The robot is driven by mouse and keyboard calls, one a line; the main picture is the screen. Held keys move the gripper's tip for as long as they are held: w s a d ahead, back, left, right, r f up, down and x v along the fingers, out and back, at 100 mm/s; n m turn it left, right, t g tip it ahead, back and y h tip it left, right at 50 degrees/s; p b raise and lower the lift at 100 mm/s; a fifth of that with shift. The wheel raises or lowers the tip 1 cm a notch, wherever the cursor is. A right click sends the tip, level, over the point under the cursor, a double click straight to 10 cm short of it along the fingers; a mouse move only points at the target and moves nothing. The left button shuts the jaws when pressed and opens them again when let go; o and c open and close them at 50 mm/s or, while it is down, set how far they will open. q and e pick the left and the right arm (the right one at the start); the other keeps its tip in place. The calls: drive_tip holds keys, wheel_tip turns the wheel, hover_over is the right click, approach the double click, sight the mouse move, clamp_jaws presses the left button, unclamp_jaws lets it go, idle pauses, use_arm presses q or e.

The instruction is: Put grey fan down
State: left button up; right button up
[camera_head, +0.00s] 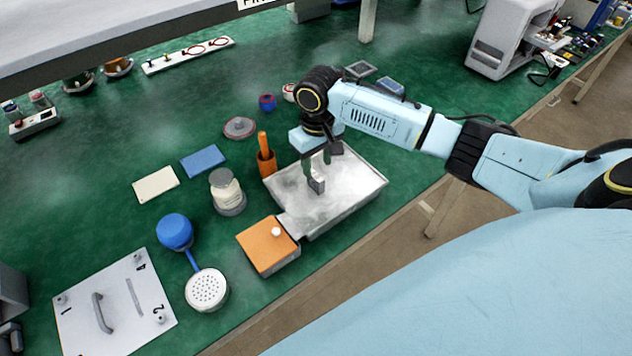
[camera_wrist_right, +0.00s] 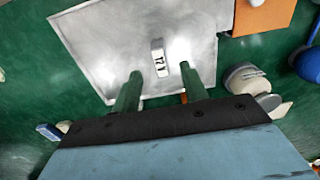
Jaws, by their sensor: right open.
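A small grey block marked "12 V" (camera_head: 317,186), which I take to be the grey fan, stands on the silver metal tray (camera_head: 355,185). It also shows in the right wrist view (camera_wrist_right: 158,60), on the bare tray surface (camera_wrist_right: 110,40). My right gripper (camera_head: 318,172) is above the tray, close to the block. In the right wrist view its two green fingers (camera_wrist_right: 160,73) are apart, with the block beyond and between their tips. I cannot tell whether a finger touches it. My left gripper is not in view.
An orange box (camera_head: 267,247) with a white knob adjoins the tray's front left. An orange cup (camera_head: 266,162) and a cream jar (camera_head: 226,188) stand to the left. A blue-and-white pump piece (camera_head: 206,287) and a numbered plate (camera_head: 120,315) lie further left. Open green mat shows behind.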

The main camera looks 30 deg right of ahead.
sight(318, 177)
drive_tip(key=shift+f+b, duration=0.3)
drive_tip(key=shift+f, duration=2.9)
drive_tip(key=shift+c, duration=0.3)
clamp_jaws()
